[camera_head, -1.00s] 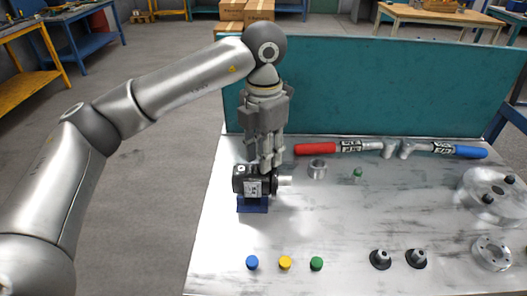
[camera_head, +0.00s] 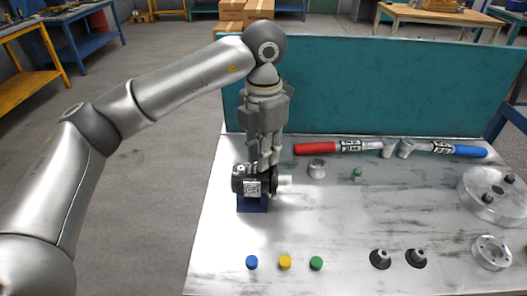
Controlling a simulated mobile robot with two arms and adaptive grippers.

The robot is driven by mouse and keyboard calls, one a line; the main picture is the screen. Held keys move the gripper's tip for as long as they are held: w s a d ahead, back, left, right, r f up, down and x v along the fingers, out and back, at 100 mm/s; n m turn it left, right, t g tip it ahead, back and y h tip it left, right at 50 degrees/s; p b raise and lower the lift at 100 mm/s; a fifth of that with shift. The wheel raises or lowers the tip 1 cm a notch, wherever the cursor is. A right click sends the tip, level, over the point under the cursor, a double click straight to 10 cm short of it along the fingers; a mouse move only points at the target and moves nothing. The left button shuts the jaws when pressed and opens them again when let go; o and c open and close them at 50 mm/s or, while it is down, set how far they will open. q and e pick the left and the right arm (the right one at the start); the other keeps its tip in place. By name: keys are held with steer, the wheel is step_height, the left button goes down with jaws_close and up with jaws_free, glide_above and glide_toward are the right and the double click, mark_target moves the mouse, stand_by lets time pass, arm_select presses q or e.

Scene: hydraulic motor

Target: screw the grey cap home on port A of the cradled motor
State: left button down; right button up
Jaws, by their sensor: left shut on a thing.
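The black motor (camera_head: 240,183) with a pale label on its front sits in the blue cradle (camera_head: 252,204) at the left of the table. Its silver shaft (camera_head: 285,180) points right. My left gripper (camera_head: 264,166) points straight down over the motor's top, with its fingers closed together at the upper right part of the body. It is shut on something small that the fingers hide. The grey cap and port A cannot be made out clearly there. My right gripper is not in view.
Blue (camera_head: 252,262), yellow (camera_head: 285,262) and green (camera_head: 316,263) caps stand in front. A metal ring (camera_head: 317,168), a small green-topped part (camera_head: 357,174), and red-handled (camera_head: 315,149) and blue-handled (camera_head: 470,152) tools lie behind. Black cones (camera_head: 380,259) stand front right. The table's middle is clear.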

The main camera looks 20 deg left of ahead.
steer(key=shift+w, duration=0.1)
arm_select(q)
steer(key=shift+m, duration=2.9)
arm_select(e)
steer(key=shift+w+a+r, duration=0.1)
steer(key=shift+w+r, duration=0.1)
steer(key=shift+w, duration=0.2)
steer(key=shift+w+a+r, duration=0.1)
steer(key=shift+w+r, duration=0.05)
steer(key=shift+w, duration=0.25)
arm_select(q)
steer(key=c, duration=1.6)
jaws_free()
steer(key=shift+o, duration=0.2)
